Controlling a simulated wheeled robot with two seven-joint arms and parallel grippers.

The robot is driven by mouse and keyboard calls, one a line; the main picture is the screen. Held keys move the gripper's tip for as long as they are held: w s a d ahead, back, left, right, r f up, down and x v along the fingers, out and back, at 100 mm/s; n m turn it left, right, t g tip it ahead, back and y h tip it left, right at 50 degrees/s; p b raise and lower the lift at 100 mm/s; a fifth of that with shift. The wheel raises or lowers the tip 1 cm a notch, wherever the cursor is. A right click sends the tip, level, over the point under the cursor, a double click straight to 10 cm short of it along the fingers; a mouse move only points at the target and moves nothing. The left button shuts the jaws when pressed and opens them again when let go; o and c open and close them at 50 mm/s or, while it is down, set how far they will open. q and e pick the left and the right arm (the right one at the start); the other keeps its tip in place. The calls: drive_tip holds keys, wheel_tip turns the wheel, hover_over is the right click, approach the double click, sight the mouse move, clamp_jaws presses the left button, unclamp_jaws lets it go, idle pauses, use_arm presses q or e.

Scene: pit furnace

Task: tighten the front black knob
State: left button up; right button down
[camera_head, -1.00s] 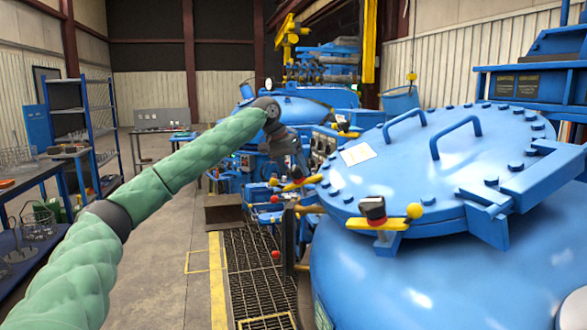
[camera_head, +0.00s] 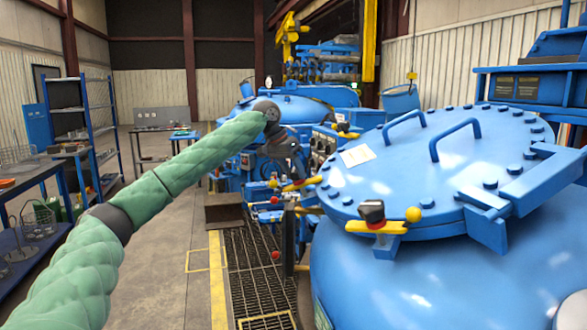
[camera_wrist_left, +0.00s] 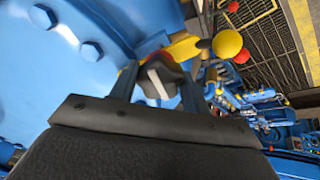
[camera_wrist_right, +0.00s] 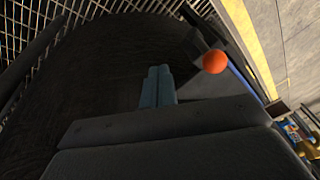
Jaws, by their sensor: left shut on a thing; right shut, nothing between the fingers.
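A black knob (camera_wrist_left: 160,78) with a pale stripe and a red base sits between the fingers of my left gripper (camera_wrist_left: 157,70) in the left wrist view. That gripper is shut on it. In the head view my left gripper (camera_head: 297,175) is at the left edge of the blue lid, by a yellow clamp arm; the fingers largely hide its knob. Another black knob (camera_head: 372,211) with a red base stands free on a yellow clamp at the lid's near edge. My right gripper (camera_wrist_right: 158,86) is shut and empty in the right wrist view. It is outside the head view.
The bolted blue lid (camera_head: 400,175) has two raised handles and lies on a large blue vessel (camera_head: 440,285). A floor grating (camera_head: 255,280) lies left of the vessel. An orange ball (camera_wrist_right: 215,62) is near my right gripper. The concrete floor at left is open.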

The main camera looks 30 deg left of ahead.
use_arm(q)
drive_tip(key=shift+m+p, duration=1.2)
use_arm(e)
drive_tip(key=s+d+r+g+h, duration=0.1)
drive_tip(key=s+d+r, duration=0.1)
drive_tip(key=d+r, duration=0.25)
use_arm(q)
drive_tip(key=m+p, duration=0.4)
drive_tip(key=shift+r, duration=0.15)
drive_tip(key=m+p, duration=0.3)
drive_tip(key=m, duration=0.1)
drive_tip(key=shift+w, duration=0.1)
drive_tip(key=m+p, duration=0.2)
drive_tip(key=m, duration=0.2)
drive_tip(key=shift+a+g, duration=0.1)
drive_tip(key=shift+g, duration=0.2)
drive_tip(key=shift+m+h+p, duration=0.3)
drive_tip(key=shift+m+p, duration=0.35)
drive_tip(key=shift+m, duration=0.85)
use_arm(e)
wheel_tip(320, 180, down, 37)
drive_tip(key=s+d, duration=0.1)
drive_tip(key=d, duration=0.1)
drive_tip(key=shift+s+d+h, duration=0.3)
drive_tip(key=shift+s+h, duration=0.05)
drive_tip(key=shift+h, duration=0.05)
drive_tip(key=shift+d, duration=0.1)
use_arm(q)
drive_tip(key=o, duration=1)
